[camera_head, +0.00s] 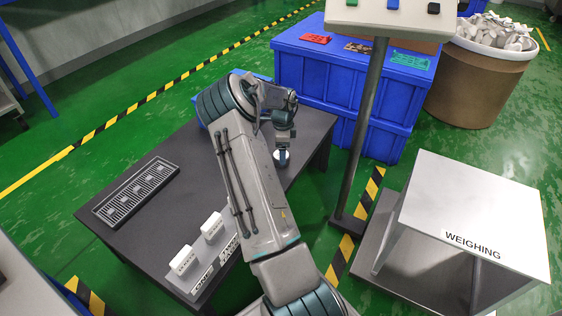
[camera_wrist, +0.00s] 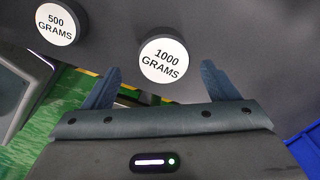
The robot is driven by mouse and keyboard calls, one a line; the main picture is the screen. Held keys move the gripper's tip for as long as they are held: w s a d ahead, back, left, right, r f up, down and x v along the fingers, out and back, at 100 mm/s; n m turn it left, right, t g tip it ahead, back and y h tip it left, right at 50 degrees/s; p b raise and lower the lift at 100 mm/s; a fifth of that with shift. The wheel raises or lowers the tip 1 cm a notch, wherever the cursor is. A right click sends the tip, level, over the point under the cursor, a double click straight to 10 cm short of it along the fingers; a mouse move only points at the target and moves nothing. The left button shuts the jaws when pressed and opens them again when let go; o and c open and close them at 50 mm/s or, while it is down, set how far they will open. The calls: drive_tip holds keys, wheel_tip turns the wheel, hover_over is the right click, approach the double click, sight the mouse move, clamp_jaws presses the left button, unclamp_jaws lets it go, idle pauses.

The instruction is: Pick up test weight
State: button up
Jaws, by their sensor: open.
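A white round test weight marked 1000 GRAMS (camera_wrist: 164,60) shows in the wrist view, on the dark table top. It lies in line with the gap between the two fingers of my gripper (camera_wrist: 160,86), just beyond the tips. The fingers are spread and hold nothing. A second white weight, marked 500 GRAMS (camera_wrist: 57,24), lies to its left, outside the fingers. In the head view my gripper (camera_head: 284,138) points down over the table's far right part. A pale disc (camera_head: 282,157) shows just below it; its marking cannot be read there.
The dark table (camera_head: 160,225) also bears a slotted grey tray (camera_head: 136,190) and white blocks (camera_head: 183,259) beside labels. Blue crates (camera_head: 320,75) stand behind. A post (camera_head: 362,130) and a WEIGHING table (camera_head: 470,200) stand to the right.

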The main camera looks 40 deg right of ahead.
drive_tip(key=f, duration=0.1)
drive_tip(key=f+b, duration=0.1)
drive_tip(key=f, duration=0.1)
drive_tip(key=f+b, duration=0.1)
drive_tip(key=shift+w+a+f, duration=0.15)
drive_tip(key=shift+w+f, duration=0.1)
drive_tip(key=shift+w, duration=0.15)
drive_tip(key=shift+r, duration=0.1)
clamp_jaws()
drive_tip(key=shift+r, duration=0.1)
drive_tip(key=shift+r, duration=0.1)
